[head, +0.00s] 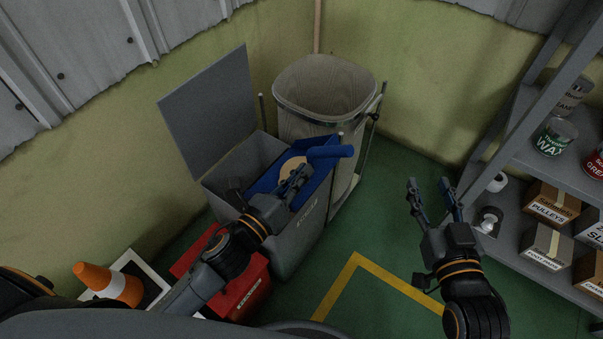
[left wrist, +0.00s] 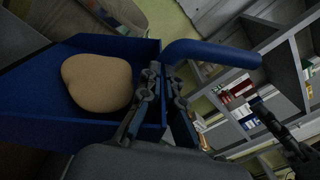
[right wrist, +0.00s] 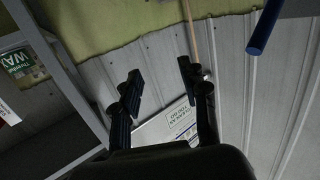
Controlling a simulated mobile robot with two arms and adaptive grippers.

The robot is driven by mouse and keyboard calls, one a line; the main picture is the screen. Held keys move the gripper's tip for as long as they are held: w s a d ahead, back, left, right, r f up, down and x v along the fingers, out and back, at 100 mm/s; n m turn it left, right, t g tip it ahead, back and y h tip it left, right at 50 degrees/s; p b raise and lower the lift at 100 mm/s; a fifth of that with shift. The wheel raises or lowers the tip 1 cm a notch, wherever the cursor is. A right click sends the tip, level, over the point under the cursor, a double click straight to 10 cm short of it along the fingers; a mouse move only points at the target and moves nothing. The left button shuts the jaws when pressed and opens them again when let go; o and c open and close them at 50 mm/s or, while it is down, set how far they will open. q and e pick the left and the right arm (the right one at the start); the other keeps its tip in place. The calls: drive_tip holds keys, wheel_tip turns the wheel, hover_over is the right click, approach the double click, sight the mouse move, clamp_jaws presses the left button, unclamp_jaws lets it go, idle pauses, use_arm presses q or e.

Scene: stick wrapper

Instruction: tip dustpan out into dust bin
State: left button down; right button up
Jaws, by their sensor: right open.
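The blue dustpan (head: 318,170) is over the open mouth of the grey dust bin (head: 285,255), whose lid (head: 210,110) stands open. A rounded beige lump (head: 290,163) lies in the dustpan; it also shows in the left wrist view (left wrist: 97,82). My left gripper (head: 299,181) has its fingers on either side of the dustpan's wall near the handle (left wrist: 210,52) and is shut on it. The pan looks roughly level in the head view, and its lower part is hidden by the bin wall. My right gripper (head: 432,188) is open and empty, over the green floor.
A red box (head: 245,290) and an orange cone (head: 105,283) are at the lower left. A shelf (head: 500,200) with tins and boxes is at the right. The floor between bin and shelf is clear.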

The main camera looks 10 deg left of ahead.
use_arm(q)
drive_tip(key=shift+w+a+r+n+p, duration=0.15)
drive_tip(key=shift+a+r+n+p, duration=0.15)
drive_tip(key=shift+a+r+p, duration=0.15)
drive_tip(key=shift+w+a+r+p, duration=0.15)
drive_tip(key=shift+a+r+p, duration=0.1)
drive_tip(key=shift+p, duration=0.1)
drive_tip(key=shift+w+a+r+n+p, duration=0.1)
drive_tip(key=shift+a+r+n+p, duration=0.2)
drive_tip(key=shift+n+p, duration=0.1)
drive_tip(key=shift+w+a+r+n+p, duration=0.15)
drive_tip(key=shift+a+r+n+p, duration=0.15)
use_arm(e)
drive_tip(key=s+d+f+g+h, duration=0.2)
drive_tip(key=s+d+f+g, duration=0.1)
drive_tip(key=s+f+g, duration=0.5)
drive_tip(key=shift+s+d+f+h, duration=0.3)
drive_tip(key=shift+s+d+f, duration=0.1)
drive_tip(key=shift+f, duration=1.25)
drive_tip(key=shift+w, duration=0.1)
